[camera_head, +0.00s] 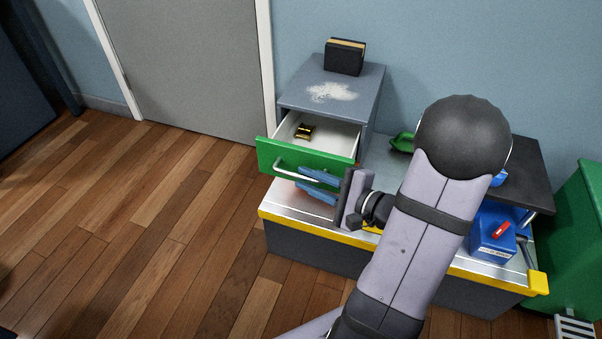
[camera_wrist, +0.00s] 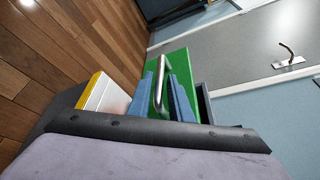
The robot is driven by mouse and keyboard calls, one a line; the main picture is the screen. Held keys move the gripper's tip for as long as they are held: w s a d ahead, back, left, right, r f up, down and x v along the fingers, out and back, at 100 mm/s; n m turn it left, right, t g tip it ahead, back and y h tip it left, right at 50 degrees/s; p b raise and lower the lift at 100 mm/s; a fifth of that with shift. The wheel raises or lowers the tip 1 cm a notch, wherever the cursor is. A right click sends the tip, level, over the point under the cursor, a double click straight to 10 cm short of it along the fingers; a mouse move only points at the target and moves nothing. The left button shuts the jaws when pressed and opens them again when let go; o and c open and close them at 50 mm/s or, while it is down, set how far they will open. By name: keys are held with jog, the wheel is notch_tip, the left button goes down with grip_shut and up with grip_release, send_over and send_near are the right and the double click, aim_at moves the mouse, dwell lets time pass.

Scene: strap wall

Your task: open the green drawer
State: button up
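The green drawer (camera_head: 300,158) is pulled well out of its grey cabinet (camera_head: 362,103), and its white inside shows. A small black and yellow item (camera_head: 304,131) lies in it. The drawer's silver bar handle (camera_head: 294,172) runs across the green front; the handle also shows in the wrist view (camera_wrist: 159,88). My gripper (camera_head: 308,182) is at the handle's right part. Its two blue fingers stand apart, one on each side of the bar, with a gap visible in the wrist view (camera_wrist: 163,92). Whether a finger touches the bar cannot be told.
A black box (camera_head: 345,56) and white powder (camera_head: 332,92) are on the cabinet top. The bench has a yellow edge (camera_head: 330,241). A blue box with a red item (camera_head: 493,238) and a green bin (camera_head: 575,225) stand at right. Wood floor (camera_head: 160,220) is clear at left.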

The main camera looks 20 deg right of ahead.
jog(key=shift+p+v, duration=0.5)
jog(key=shift+v, duration=1.5)
jog(key=shift+r, duration=0.15)
jog(key=p, duration=0.2)
jog(key=r+p, duration=0.1)
jog(key=shift+w+a+y+p, duration=0.25)
jog(key=shift+a+y+p, duration=0.1)
jog(key=shift+y, duration=0.05)
jog(key=p, duration=0.3)
jog(key=a+p, duration=0.1)
jog(key=p, duration=0.2)
jog(key=shift+w+r+n+g+y+p, duration=0.3)
jog(key=shift+g+p, duration=0.1)
jog(key=shift+s+d+f+t+h+p, duration=0.1)
jog(key=shift+d+f+t+h+p, duration=0.25)
jog(key=shift+p, duration=0.5)
jog(key=shift+s+d+f+t+h+p, duration=0.15)
jog(key=shift+f+h+p, duration=0.2)
jog(key=shift+f+p, duration=0.35)
jog(key=shift+r, duration=0.15)
